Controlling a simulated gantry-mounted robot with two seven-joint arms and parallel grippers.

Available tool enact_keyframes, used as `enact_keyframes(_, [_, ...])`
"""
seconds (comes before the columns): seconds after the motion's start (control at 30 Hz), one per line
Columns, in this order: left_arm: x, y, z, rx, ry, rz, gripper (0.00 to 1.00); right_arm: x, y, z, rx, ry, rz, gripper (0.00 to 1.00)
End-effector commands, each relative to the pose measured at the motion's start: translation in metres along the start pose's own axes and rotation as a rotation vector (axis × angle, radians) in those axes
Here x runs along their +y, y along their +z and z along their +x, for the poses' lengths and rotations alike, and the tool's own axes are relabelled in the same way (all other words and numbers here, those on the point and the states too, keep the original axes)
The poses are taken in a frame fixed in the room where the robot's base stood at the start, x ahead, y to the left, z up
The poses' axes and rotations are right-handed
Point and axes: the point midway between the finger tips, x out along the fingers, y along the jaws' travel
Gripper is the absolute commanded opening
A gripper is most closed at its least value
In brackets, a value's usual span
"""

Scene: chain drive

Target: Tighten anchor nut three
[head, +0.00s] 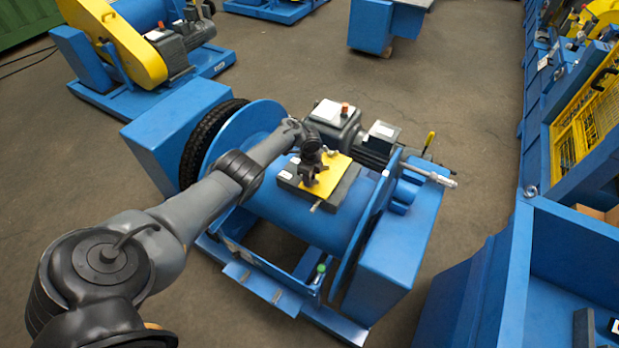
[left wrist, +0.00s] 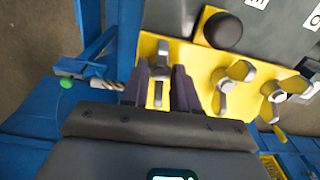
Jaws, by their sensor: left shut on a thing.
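My left gripper (head: 312,178) reaches down onto a yellow plate (head: 340,172) on top of the blue machine. In the left wrist view its two dark fingers (left wrist: 160,90) stand on either side of a silver wing nut (left wrist: 161,62) and are shut on it. Two more silver wing nuts, one nearer (left wrist: 226,88) and one farther right (left wrist: 273,92), sit on the yellow plate to the right, apart from the fingers. I cannot read which nut is number three. The lower part of the gripped nut is hidden between the fingers. My right gripper is not in view.
A black ball knob (left wrist: 223,30) stands just beyond the nuts. A grey motor (head: 335,120) stands behind the plate. A metal rod (head: 430,176) juts out at the right. Blue benches with yellow mesh (head: 590,110) line the right side. Open floor (head: 460,100) lies behind the machine.

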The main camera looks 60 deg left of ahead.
Motion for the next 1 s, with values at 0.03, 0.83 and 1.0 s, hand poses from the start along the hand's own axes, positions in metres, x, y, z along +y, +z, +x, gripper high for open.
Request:
enact_keyframes(0.03, [-0.001, -0.001, -0.001, 0.002, -0.001, 0.002, 0.00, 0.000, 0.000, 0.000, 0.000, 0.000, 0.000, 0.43])
enact_keyframes(0.83, [-0.001, 0.000, -0.046, 0.001, -0.003, 0.002, 0.36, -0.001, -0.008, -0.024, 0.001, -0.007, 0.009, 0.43])
enact_keyframes(1.0, [-0.001, -0.001, -0.075, 0.001, -0.003, 0.001, 0.36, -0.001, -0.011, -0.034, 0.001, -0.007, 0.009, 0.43])
